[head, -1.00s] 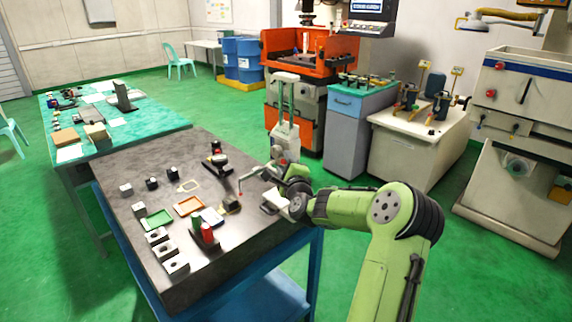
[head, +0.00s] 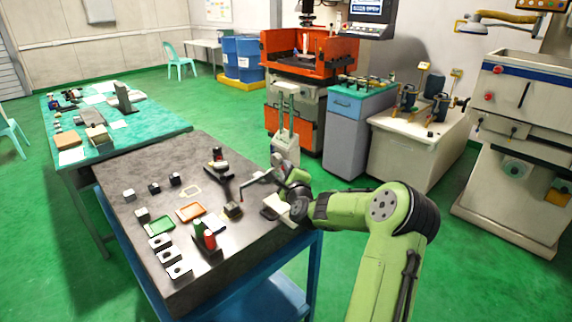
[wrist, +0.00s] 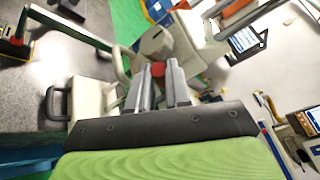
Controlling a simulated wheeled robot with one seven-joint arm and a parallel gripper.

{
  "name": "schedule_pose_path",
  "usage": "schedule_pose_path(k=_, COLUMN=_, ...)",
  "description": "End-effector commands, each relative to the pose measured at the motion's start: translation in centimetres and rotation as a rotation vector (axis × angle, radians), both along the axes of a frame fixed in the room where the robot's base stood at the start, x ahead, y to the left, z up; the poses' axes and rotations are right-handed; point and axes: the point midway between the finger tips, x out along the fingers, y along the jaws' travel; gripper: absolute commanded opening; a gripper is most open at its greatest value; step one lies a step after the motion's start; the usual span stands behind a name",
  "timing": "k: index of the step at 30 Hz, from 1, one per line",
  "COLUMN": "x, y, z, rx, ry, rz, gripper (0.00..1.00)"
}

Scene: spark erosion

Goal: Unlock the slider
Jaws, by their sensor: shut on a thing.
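A tall pale measuring stand (head: 287,112), which looks like a height gauge, rises at the right edge of the dark table. Its pale slider body (head: 284,150) carries a thin probe arm (head: 257,181) with a red tip, reaching left over the table. In the wrist view the slider body (wrist: 157,42) is just beyond my fingers, and the probe arm (wrist: 72,27) runs to the upper left. My gripper (wrist: 158,80) is shut on a small red knob (wrist: 158,69) at the slider. The fingers hide much of the knob.
The dark table (head: 225,265) holds several small blocks, a green tray (head: 160,224), an orange tray (head: 191,212) and red and green cylinders (head: 205,236) left of the stand. A teal workbench (head: 150,133) stands behind. Floor is open beyond the table's right edge.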

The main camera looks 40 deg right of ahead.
Motion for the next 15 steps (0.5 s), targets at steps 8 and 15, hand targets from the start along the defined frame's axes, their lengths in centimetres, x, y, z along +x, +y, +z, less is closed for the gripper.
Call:
schedule_pose_path(k=8, x=0.02, y=-0.25, z=1.22, rx=0.129, ry=0.007, rz=0.003, gripper=0.00)
schedule_pose_path(k=15, x=0.01, y=-0.33, z=0.87, rx=0.149, ry=0.006, rz=0.001, gripper=0.00)
